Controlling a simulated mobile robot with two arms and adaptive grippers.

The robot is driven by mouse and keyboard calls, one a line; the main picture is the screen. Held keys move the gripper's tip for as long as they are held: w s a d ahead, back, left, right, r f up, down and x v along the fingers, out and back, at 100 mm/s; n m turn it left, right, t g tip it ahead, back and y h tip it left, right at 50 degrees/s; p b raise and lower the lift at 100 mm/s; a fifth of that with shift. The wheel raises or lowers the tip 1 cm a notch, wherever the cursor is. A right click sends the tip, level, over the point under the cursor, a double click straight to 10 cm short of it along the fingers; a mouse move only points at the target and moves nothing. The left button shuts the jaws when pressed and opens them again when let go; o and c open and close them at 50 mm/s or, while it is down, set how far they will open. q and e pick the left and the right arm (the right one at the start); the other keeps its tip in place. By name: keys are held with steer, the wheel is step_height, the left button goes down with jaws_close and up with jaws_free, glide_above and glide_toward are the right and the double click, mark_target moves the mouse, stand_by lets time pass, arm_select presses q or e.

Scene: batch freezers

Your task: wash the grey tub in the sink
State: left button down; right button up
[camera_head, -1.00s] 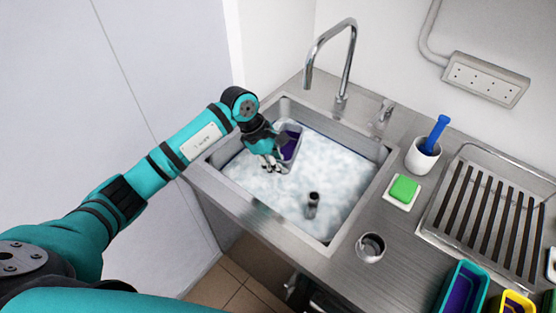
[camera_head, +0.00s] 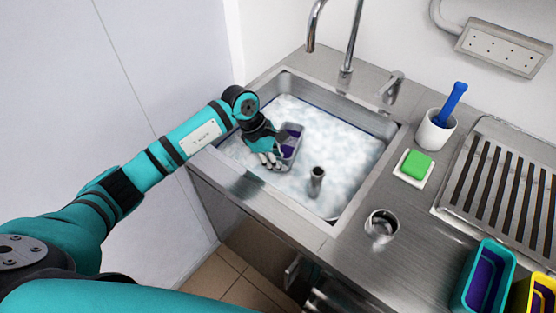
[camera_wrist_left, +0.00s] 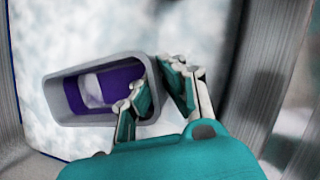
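The grey tub (camera_head: 297,150) is in the sink (camera_head: 330,220), near its left side, down in white foamy water (camera_head: 345,155). Purple residue with a paler patch shows inside it in the left wrist view, where its grey wall (camera_wrist_left: 72,100) is tilted. My left gripper (camera_head: 271,160) is at the tub's near side. My right gripper is out of view.
A tap (camera_head: 350,50) stands behind the sink, and an upright pipe (camera_head: 317,182) rises from the water. On the right are a green sponge (camera_head: 417,164), a white cup (camera_head: 436,133) with a blue-handled brush, a slatted drainer (camera_head: 500,190), and teal (camera_head: 468,290) and yellow (camera_head: 528,285) tubs.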

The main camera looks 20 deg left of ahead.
arm_select(q)
steer(key=shift+f+b, duration=2.55)
steer(key=shift+f, duration=0.55)
steer(key=shift+a, duration=0.15)
